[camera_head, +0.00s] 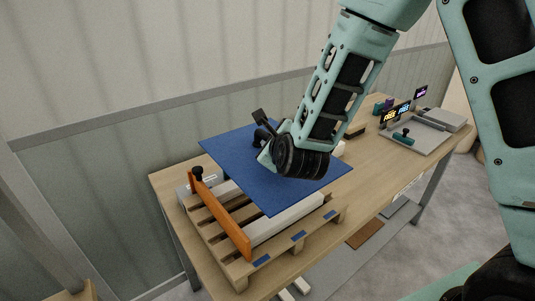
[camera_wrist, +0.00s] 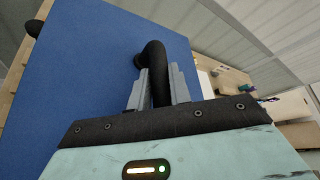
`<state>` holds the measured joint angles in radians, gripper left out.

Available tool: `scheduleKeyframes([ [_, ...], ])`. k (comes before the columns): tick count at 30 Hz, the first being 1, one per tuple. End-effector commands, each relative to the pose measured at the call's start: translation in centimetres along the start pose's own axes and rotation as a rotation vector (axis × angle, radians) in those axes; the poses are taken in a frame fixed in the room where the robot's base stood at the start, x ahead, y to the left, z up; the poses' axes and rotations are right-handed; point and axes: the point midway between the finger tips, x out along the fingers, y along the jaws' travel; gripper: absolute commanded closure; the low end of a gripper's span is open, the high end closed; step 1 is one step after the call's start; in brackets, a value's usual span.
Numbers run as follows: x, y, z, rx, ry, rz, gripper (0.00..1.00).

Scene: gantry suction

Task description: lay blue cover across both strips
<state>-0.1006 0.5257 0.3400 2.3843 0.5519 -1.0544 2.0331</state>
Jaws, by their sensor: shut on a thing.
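The blue cover (camera_head: 235,150) is a flat square panel over the pallet (camera_head: 290,240). It also fills much of the wrist view (camera_wrist: 75,60). A curved black handle (camera_wrist: 155,60) rises from the cover, and my gripper (camera_wrist: 158,82) is shut on it, one grey finger on each side. Under the cover's near edge a whitish strip (camera_head: 290,219) shows, and part of another pale strip (camera_head: 226,188) shows at the left.
An orange bar (camera_head: 222,220) with a black knob (camera_head: 197,173) stands along the pallet's left side. Blue marks (camera_head: 298,236) lie on the pallet's front edge. A grey tray (camera_head: 415,140) with small items and lit labels stands at the table's right.

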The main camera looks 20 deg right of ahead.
Motion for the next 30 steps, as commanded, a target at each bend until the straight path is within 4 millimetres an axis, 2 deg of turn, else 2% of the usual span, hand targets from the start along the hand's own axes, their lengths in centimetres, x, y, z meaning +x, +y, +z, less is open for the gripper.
scheduleKeyframes([
  [1, 0.3, 0.8, -0.8, -0.002, 0.006, 0.004, 1.0],
  [15, 2.0, 3.9, -3.8, -0.002, 0.005, 0.005, 1.0],
  [30, 2.1, 4.0, -3.9, -0.002, 0.004, 0.004, 1.0],
])
